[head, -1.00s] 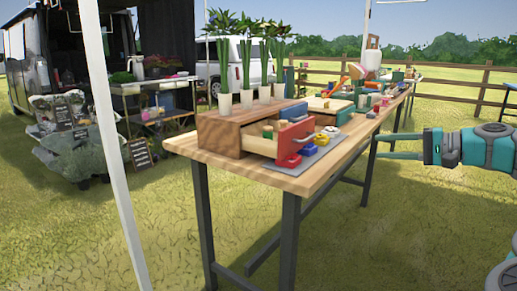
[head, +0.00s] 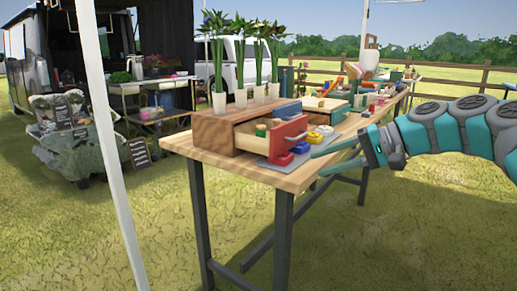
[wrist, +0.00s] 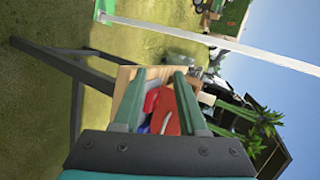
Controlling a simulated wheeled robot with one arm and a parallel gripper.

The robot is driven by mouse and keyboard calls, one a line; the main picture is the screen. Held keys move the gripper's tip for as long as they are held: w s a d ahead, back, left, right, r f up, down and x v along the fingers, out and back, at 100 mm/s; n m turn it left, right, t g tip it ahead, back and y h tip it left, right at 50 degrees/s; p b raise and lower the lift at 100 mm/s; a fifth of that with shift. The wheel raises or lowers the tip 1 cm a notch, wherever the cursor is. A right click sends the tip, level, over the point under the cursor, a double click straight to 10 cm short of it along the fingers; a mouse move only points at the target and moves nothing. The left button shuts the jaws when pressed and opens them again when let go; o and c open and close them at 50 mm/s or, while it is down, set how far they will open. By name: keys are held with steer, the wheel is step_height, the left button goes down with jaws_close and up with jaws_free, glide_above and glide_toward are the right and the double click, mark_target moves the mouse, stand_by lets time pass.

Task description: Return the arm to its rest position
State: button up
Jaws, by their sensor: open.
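My gripper (head: 336,151) is open and empty at the right end of the wooden table (head: 262,170) in the head view. Its two fingers point left toward the open drawer, apart from it as far as I can tell. In the wrist view my gripper (wrist: 158,105) shows two green fingers spread, with the red drawer front (wrist: 168,112) seen between them, beyond the fingertips. My teal and grey arm (head: 450,130) reaches in from the right edge, arched and bent down toward the gripper.
A wooden drawer box (head: 214,130) stands on the table with its red-fronted drawer (head: 284,136) pulled out. Several potted plants (head: 240,97) stand on top. Coloured blocks (head: 301,147) lie on a grey mat. A white pole (head: 107,140) stands at left; grass in front is clear.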

steer(key=s+a+f+n+g+h, duration=0.2)
steer(key=s+a+f+h, duration=0.1)
steer(key=s+a+f, duration=0.4)
steer(key=s+a+f+n+g+h, duration=0.1)
steer(key=s+a+f+g+h, duration=0.15)
steer(key=s+f, duration=0.45)
steer(key=s+d+f+h, duration=0.2)
steer(key=s+d+f, duration=0.1)
steer(key=s, duration=0.4)
steer(key=s+d+f+g+h, duration=0.1)
steer(key=s+d+f+h, duration=0.1)
steer(key=s+f, duration=0.4)
steer(key=s+d+f+h, duration=0.2)
steer(key=s+d+f, duration=0.2)
steer(key=s, duration=0.4)
steer(key=shift+s+d+f+g, duration=0.3)
steer(key=shift+g, duration=0.05)
